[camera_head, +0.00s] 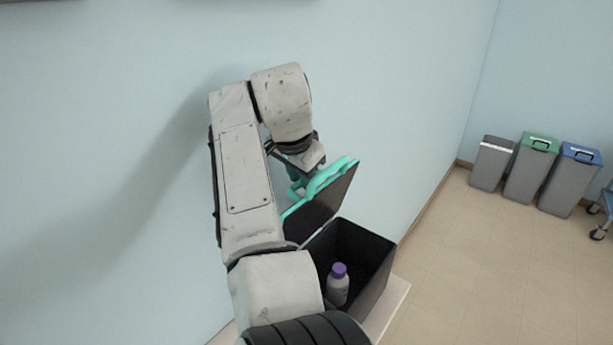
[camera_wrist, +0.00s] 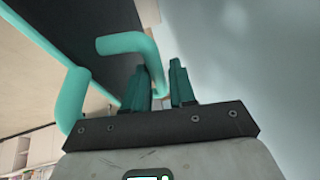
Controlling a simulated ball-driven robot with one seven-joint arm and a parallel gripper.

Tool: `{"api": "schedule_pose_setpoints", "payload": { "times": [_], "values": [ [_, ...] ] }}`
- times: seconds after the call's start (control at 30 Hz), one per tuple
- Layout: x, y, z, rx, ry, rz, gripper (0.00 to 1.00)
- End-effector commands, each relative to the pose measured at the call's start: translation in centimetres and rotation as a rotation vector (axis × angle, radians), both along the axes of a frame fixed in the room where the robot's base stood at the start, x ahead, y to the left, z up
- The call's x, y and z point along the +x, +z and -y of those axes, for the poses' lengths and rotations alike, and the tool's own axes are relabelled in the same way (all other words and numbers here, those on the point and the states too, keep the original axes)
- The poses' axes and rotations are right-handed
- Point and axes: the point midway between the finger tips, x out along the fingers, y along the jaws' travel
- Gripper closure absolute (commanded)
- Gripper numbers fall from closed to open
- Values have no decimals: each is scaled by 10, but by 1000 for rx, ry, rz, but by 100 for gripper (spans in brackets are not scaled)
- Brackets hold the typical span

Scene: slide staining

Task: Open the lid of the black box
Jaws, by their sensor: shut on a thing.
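The black box (camera_head: 379,283) stands on a pale surface in the head view, its inside showing. Its lid (camera_head: 328,203) is raised and tilted up at the back, towards the wall. A teal edge and handle (camera_head: 325,178) run along the lid's top. In the wrist view the dark lid (camera_wrist: 92,40) fills the upper left, and the bent teal handle (camera_wrist: 130,42) runs down between the fingers. My gripper (camera_wrist: 168,82) is shut on this handle. In the head view my gripper (camera_head: 298,184) is at the lid's upper edge, partly hidden by my arm.
A white bottle with a purple cap (camera_head: 338,284) stands inside the box. The pale blue wall (camera_head: 400,80) is close behind the lid. Grey bins (camera_head: 493,163) with green (camera_head: 538,143) and blue (camera_head: 580,154) tops stand far right. The floor between is clear.

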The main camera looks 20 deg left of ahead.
Motion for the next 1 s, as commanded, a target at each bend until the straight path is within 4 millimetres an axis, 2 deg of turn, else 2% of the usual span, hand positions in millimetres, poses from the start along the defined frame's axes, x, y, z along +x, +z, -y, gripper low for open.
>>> {"api": "schedule_pose_setpoints", "payload": {
  "times": [0.03,0.37,0.4,0.53,0.83,1.0],
  "values": [
    [-2,-12,-8,14,14,-8,100],
    [-3,-12,-9,15,17,-8,100],
    [-3,-12,-9,15,17,-8,71],
    [-2,-11,-8,13,16,-8,58],
    [-2,-3,-6,13,13,-1,58],
    [-12,16,-7,15,15,2,58]
  ]
}}
